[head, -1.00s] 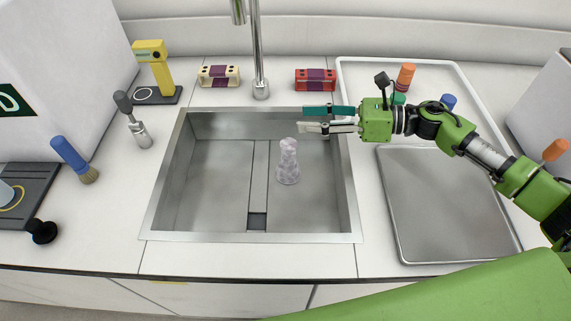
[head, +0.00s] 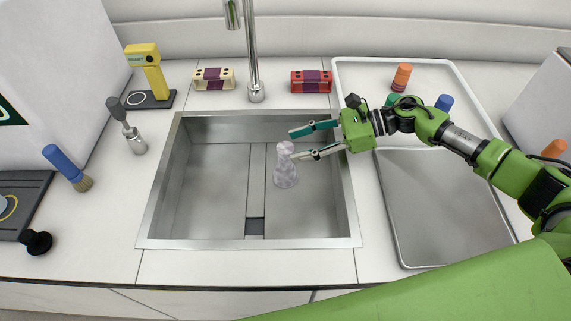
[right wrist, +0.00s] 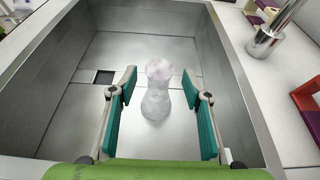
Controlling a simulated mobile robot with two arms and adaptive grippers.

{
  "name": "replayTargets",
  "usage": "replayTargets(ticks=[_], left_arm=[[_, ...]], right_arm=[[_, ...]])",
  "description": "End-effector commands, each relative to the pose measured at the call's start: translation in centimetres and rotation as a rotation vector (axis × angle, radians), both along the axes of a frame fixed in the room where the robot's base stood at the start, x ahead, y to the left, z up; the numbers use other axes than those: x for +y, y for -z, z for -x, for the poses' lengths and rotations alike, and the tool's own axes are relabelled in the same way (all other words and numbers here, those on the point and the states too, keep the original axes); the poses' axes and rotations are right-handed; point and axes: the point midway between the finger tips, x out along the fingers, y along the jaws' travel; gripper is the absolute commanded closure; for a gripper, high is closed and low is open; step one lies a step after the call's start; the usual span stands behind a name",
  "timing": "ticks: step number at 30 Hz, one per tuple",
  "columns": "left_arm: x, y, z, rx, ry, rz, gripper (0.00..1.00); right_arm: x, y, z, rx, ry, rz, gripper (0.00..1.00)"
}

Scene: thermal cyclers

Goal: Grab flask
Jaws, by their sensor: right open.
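The flask (head: 286,168) is a pale, marbled, narrow-waisted vessel standing upright in the right part of the sink. My right gripper (head: 292,145) reaches in from the right in the head view. It is open and empty, with its fingertips near the flask's top in that picture. In the right wrist view the flask (right wrist: 157,90) stands beyond and between the two open teal-padded fingers of the gripper (right wrist: 165,88). No contact shows. My left gripper is not in view.
The metal sink (head: 205,190) has raised walls around the flask. A faucet (head: 254,60) stands behind it. A white tray (head: 465,95) and a metal tray (head: 440,220) lie to the right.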

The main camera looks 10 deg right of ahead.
Motion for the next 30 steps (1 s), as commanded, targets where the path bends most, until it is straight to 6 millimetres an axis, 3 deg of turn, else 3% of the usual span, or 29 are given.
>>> replayTargets(ticks=[4,9,17,23,30], left_arm=[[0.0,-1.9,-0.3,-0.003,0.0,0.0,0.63],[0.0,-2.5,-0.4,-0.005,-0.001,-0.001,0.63],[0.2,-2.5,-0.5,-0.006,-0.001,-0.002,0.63],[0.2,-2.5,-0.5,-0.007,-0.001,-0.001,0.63],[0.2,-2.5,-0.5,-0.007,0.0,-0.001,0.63]], right_arm=[[2.2,0.3,-0.3,0.001,-0.002,-0.003,0.55],[4.0,1.3,-0.7,0.001,-0.001,-0.002,0.55],[4.3,1.7,-0.8,0.0,-0.001,-0.001,0.55],[4.3,1.7,-0.8,0.001,-0.001,-0.001,1.0],[4.2,1.7,-0.8,0.001,-0.001,-0.002,1.0]])
